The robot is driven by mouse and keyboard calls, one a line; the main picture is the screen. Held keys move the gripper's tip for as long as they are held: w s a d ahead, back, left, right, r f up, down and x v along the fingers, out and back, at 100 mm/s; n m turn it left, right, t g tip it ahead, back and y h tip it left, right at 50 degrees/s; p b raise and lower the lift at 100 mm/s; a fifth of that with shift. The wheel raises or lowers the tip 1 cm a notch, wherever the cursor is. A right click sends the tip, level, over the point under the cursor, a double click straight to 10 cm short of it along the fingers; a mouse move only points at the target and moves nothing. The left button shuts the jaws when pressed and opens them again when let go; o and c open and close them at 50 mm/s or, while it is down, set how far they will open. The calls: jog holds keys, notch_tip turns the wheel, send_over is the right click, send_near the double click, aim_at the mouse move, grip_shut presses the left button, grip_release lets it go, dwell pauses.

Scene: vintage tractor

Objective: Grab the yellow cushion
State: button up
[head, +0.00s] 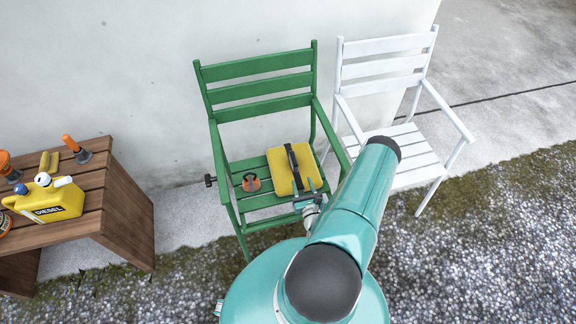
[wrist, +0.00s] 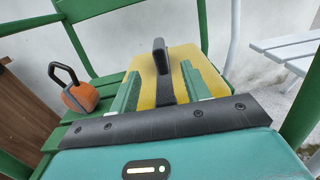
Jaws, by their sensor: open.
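The yellow cushion (head: 280,174) lies on the seat of the green chair (head: 258,108). A black strap or handle runs along its middle. In the wrist view the cushion (wrist: 181,58) is straight ahead, and the black handle stands up from it. My gripper (head: 305,189) is at the front edge of the cushion. In the wrist view my gripper (wrist: 162,82) is open, with one finger on each side of the black handle. I cannot tell whether the fingers touch the cushion. The cushion's near part is hidden behind the gripper.
An orange weight with a black handle (head: 251,182) sits left of the cushion on the seat. Green armrests flank the seat. A white chair (head: 386,70) stands to the right. A wooden bench (head: 124,190) at left holds a yellow diesel can (head: 60,204) and tools.

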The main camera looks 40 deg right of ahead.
send_near(294, 158)
jog(key=x, duration=0.4)
jog(key=shift+d+f, duration=0.15)
jog(key=shift+f, duration=0.05)
jog(key=shift+x, duration=2.95)
jog(key=shift+w+r, duration=0.1)
jog(key=shift+w, duration=0.05)
grip_shut()
